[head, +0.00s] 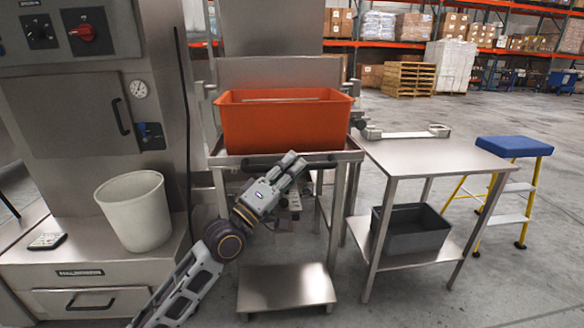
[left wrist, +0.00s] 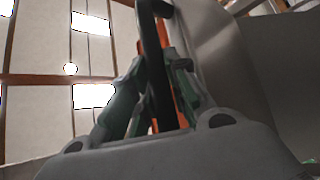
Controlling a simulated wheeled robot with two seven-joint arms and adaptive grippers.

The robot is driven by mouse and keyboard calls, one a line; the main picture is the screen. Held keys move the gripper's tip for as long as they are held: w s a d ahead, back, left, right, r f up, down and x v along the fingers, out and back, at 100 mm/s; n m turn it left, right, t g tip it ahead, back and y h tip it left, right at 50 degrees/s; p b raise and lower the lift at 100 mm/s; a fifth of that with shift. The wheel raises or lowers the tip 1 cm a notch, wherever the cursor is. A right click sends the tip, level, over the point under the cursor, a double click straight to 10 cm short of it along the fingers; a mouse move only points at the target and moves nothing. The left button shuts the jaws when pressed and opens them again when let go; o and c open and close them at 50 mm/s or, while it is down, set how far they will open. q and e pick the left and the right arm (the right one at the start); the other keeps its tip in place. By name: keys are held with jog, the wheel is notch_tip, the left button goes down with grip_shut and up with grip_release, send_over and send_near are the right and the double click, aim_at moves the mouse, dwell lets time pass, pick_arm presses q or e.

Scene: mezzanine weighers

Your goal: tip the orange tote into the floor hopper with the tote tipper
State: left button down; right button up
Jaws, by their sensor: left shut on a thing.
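The orange tote (head: 285,124) sits upright on the metal tote tipper (head: 217,160), in the middle of the head view. A black handle bar (head: 258,162) runs across the tipper's front, below the tote. My left gripper (head: 292,163) reaches up to this bar and is shut on it. In the left wrist view, the black bar (left wrist: 155,65) stands between the green-grey fingers of the left gripper (left wrist: 155,85), with a strip of orange behind. I cannot make out the floor hopper clearly. My right gripper is out of view.
A grey machine (head: 75,100) stands at left, with a white bin (head: 137,212) on its ledge. A steel table (head: 435,158) with a grey crate (head: 412,240) on its lower shelf stands right. A blue-topped step stool (head: 515,147) is beyond. Open floor lies at right.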

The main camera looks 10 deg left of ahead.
pick_arm(q)
jog(key=shift+w+d+f, duration=0.1)
jog(key=shift+f, duration=0.4)
jog(key=c, duration=1.4)
grip_release()
jog(key=shift+o, duration=0.2)
jog(key=shift+r, duration=0.15)
jog(key=shift+a, duration=0.25)
jog(key=v, duration=1.2)
jog(key=shift+d, duration=0.15)
